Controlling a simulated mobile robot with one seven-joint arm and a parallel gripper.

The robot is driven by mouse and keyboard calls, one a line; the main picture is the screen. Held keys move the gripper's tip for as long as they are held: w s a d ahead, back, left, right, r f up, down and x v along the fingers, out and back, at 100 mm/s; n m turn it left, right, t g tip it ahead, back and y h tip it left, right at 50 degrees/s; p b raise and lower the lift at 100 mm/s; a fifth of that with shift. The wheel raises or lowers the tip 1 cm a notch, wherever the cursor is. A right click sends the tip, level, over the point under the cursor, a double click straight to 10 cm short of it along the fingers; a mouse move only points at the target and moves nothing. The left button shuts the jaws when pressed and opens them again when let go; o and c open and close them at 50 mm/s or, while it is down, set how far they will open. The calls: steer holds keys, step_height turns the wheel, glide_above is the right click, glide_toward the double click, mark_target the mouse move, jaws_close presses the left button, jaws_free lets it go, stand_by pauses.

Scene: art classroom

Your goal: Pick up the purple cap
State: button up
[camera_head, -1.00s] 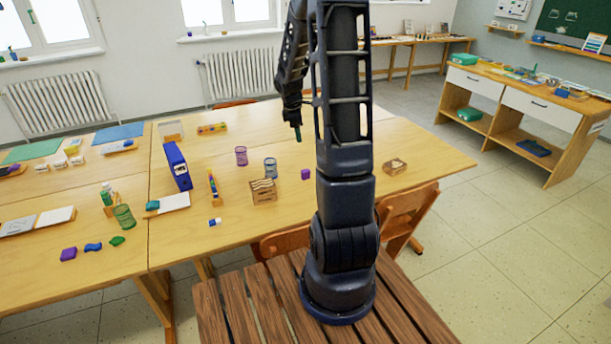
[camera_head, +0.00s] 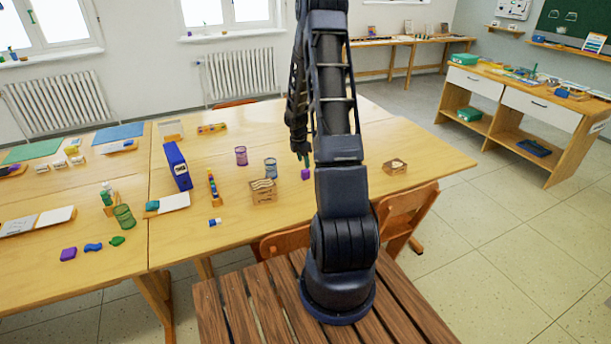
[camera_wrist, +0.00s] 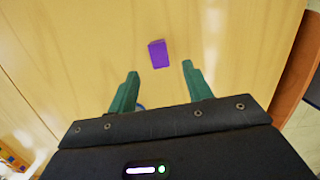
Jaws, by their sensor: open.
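The purple cap (camera_head: 306,174) is a small purple block-like piece on the wooden table, right of the wooden crate. In the wrist view the purple cap (camera_wrist: 158,54) lies just beyond the fingertips, roughly centred between them. My gripper (camera_wrist: 160,70) is open, with two green fingers apart and nothing between them. In the head view my gripper (camera_head: 304,157) hangs above and close to the cap, its fingers partly hidden by my arm.
A wooden crate (camera_head: 263,197) and a blue mesh cup (camera_head: 270,168) stand left of the cap. A purple mesh cup (camera_head: 241,156) is further left. A small wooden box (camera_head: 395,167) is to the right. The table (camera_head: 340,110) is bare around the cap.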

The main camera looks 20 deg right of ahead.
mark_target(305, 170)
steer(key=shift+w+d+f, duration=0.1)
steer(key=shift+d+f, duration=0.1)
steer(key=shift+f, duration=1.05)
steer(key=shift+d+f, duration=0.2)
steer(key=shift+f, duration=1)
steer(key=shift+w+d+f, duration=0.1)
steer(key=shift+d+f, duration=0.1)
steer(key=shift+f, duration=1.05)
steer(key=shift+s, duration=0.1)
steer(key=shift+c, duration=0.4)
steer(key=c, duration=1)
